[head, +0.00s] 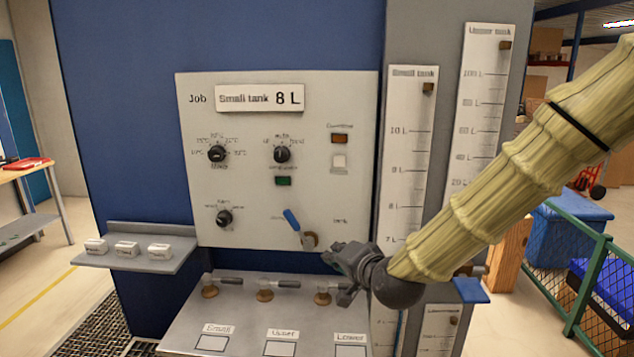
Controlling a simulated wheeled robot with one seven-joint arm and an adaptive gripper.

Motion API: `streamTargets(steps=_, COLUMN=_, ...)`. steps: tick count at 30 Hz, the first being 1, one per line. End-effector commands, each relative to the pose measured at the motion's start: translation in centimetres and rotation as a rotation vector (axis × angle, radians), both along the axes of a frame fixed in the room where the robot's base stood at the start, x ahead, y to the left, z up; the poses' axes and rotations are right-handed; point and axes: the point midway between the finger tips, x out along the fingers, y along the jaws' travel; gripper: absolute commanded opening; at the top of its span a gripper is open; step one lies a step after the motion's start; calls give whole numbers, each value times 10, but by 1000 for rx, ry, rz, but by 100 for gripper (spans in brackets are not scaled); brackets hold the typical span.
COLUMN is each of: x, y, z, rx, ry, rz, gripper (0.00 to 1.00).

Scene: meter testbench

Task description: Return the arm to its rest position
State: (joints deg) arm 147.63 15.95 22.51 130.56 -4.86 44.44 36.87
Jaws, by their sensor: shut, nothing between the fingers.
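My arm, in a ribbed yellowish cover, reaches in from the right edge in the head view. My gripper (338,272) is dark and shut, with nothing seen between its fingers. It is in front of the lower right of the control panel (260,215), just below and right of the blue-handled lever (297,226). From this view I cannot tell whether it touches the panel or the bench fittings below. My arm hides part of the gauges at the right.
The panel has black knobs (217,153) and a "Small tank 8 L" sign (260,98). A sloped shelf with three valves (265,291) lies below. A small shelf (180,262) with labelled blocks juts out at left. Tall gauges (407,130) and a green railing (590,275) stand at right.

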Motion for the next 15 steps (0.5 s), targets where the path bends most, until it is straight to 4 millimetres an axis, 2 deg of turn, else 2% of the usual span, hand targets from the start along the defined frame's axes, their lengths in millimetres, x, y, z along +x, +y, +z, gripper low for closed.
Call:
streamTargets(steps=10, x=-14, y=-14, z=-74, rx=-91, ry=91, rz=7, gripper=0)
streamTargets(steps=14, x=-25, y=-22, z=-112, rx=-139, ry=140, rz=17, gripper=0)
streamTargets(steps=15, x=-30, y=-25, z=-127, rx=-159, ry=160, rz=20, gripper=0)
